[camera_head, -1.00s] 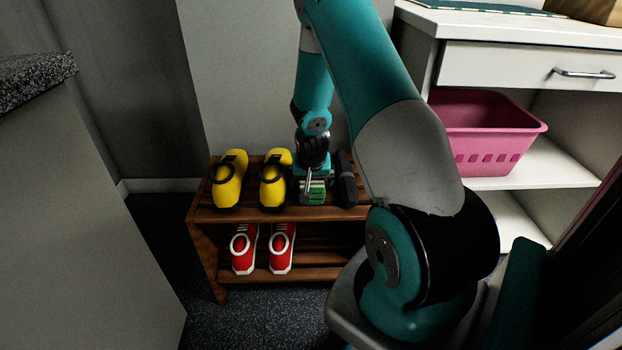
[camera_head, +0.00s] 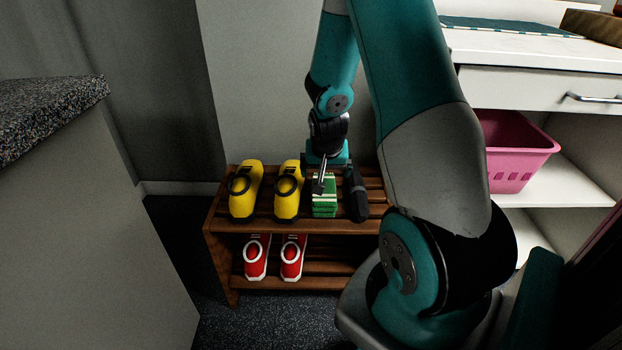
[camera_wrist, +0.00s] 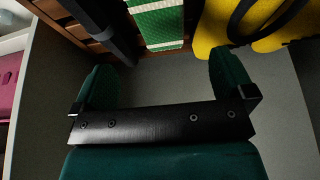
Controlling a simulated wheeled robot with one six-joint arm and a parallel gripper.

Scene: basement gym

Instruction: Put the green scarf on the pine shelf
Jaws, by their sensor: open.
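The green scarf (camera_head: 324,205) is a folded green block with white stripes. It lies on the upper level of the brown slatted wooden shelf (camera_head: 216,220), which fits the pine shelf, between a yellow shoe and a dark object. In the wrist view the scarf (camera_wrist: 158,25) shows at the top, beyond and between the fingers, with clear space between. My gripper (camera_head: 321,178) is above the scarf, pointing down. In the wrist view my gripper (camera_wrist: 160,62) is open, with nothing between its fingers.
Two yellow shoes (camera_head: 244,192) stand left of the scarf. A dark elongated object (camera_head: 356,195) lies close on its right. Red shoes (camera_head: 256,258) stand on the lower level. A white cabinet with a pink basket (camera_head: 515,155) is at right, a speckled counter (camera_head: 50,110) at left.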

